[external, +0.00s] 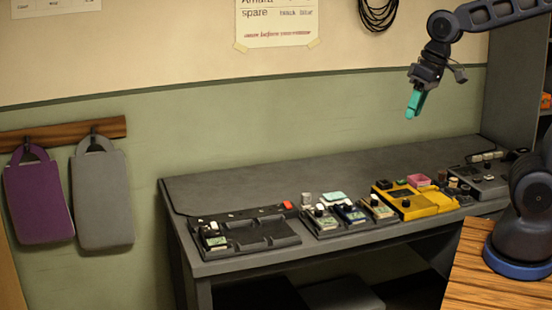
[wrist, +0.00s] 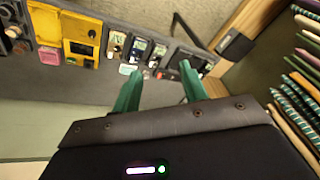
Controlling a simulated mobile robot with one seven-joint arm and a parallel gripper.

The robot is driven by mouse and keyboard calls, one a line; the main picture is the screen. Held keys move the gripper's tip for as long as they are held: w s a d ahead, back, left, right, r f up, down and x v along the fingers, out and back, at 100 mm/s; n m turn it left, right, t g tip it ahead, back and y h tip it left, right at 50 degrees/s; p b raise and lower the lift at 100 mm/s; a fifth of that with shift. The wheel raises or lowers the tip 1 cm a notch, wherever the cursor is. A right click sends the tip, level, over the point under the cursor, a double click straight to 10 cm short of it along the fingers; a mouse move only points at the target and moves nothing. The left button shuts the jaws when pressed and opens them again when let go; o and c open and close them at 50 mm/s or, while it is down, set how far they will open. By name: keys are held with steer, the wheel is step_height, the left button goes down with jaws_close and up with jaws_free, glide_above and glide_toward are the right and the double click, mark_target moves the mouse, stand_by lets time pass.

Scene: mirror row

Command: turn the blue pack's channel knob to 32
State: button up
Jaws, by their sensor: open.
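The blue pack (external: 350,214) is the middle one of three small packs in a dark tray on the grey bench, between a pale pack (external: 323,222) and a tan pack (external: 379,209). In the wrist view the blue pack (wrist: 138,49) appears small, beyond my fingers. Its channel knob and numbers are too small to read. My gripper (external: 414,108) is raised well above the bench's back edge, apart from everything. In the wrist view its two green fingers (wrist: 161,71) are spread with nothing between them.
Yellow units (external: 415,203) stand right of the tray, with a grey device (external: 484,182) beyond. A dark charging rack (external: 255,235) at left holds one pack (external: 214,239) and has empty bays. The bench's back strip is clear. Bags (external: 103,200) hang on the wall.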

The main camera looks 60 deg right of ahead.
steer(key=w+d+f+m+g, duration=0.2)
steer(key=w+d+f+m, duration=0.1)
steer(key=w+f, duration=0.7)
steer(key=m+g+h, duration=0.1)
steer(key=m, duration=0.1)
glide_above(347, 206)
step_height(347, 206, down, 12)
steer(key=r, duration=0.1)
steer(key=shift+d+f, duration=0.1)
steer(key=shift+f, duration=5.6)
steer(key=shift+c, duration=0.2)
steer(key=shift+m, duration=0.3)
jaws_close()
